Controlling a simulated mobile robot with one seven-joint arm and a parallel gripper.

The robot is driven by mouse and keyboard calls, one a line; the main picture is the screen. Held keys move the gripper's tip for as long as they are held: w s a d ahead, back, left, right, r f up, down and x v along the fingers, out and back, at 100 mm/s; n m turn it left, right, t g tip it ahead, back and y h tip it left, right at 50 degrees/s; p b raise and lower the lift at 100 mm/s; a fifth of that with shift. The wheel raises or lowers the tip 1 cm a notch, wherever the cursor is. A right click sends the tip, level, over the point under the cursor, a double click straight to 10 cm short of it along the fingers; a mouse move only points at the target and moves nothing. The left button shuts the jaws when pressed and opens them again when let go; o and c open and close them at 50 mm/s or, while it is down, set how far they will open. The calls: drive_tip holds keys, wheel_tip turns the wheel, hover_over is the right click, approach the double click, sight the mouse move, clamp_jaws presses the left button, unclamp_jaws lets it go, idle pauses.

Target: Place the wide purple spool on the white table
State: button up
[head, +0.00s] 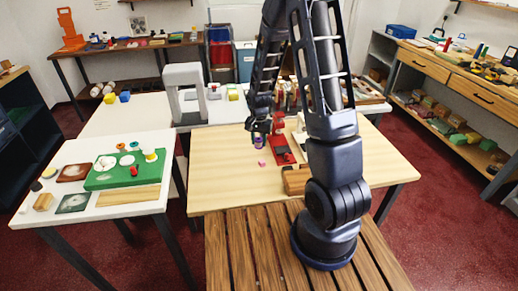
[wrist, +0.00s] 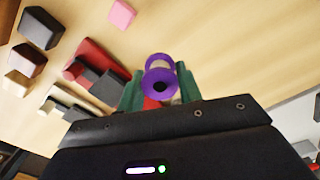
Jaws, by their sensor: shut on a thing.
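The purple spool (wrist: 158,84) is between the green fingers of my gripper (wrist: 160,92), which is shut on it. Its round end with a dark hole faces the wrist camera. In the head view the spool (head: 258,143) shows small under my gripper (head: 258,132), above the light wood table (head: 220,185). I cannot tell its exact height over the wood. A white table (head: 150,207) stands at the left front, bearing a green board (head: 125,180). Another white surface (head: 105,123) lies behind it.
A pink block (head: 261,163) lies on the wood table near my gripper. Red and dark pieces (wrist: 95,62) lie close by. A grey arch (head: 184,88) stands at the back. Small discs, a yellow-topped piece and a pale wood strip (head: 128,196) crowd the left white table.

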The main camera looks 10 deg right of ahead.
sight(259, 148)
drive_tip(key=shift+f, duration=2.2)
drive_tip(key=shift+f, duration=0.15)
drive_tip(key=o, duration=1)
drive_tip(key=shift+o, duration=0.2)
